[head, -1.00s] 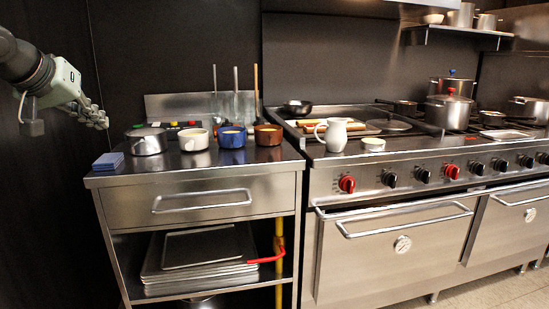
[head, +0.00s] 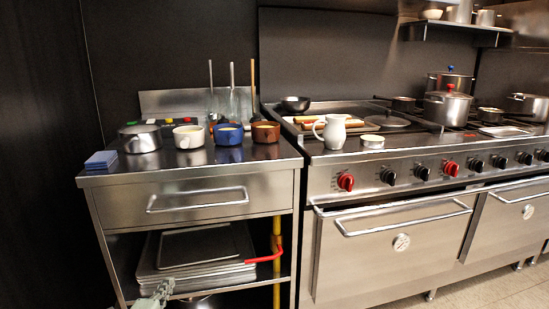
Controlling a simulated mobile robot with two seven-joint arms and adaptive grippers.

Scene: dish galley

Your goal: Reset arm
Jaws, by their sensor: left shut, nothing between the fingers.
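My left gripper (head: 157,294) shows only in part at the bottom of the head view, in front of the lower shelf. Its fingers are shut with nothing between them. It appears in front of the stacked trays (head: 197,252), near their left front corner; I cannot tell how far apart they are. The rest of the left arm is out of the picture. My right gripper is not in view.
The steel counter (head: 120,175) holds a lidded pan (head: 141,139), several mugs and a blue block (head: 101,160). A range (head: 390,215) with a white pitcher (head: 334,132) stands to the right. Open dark wall space lies to the left.

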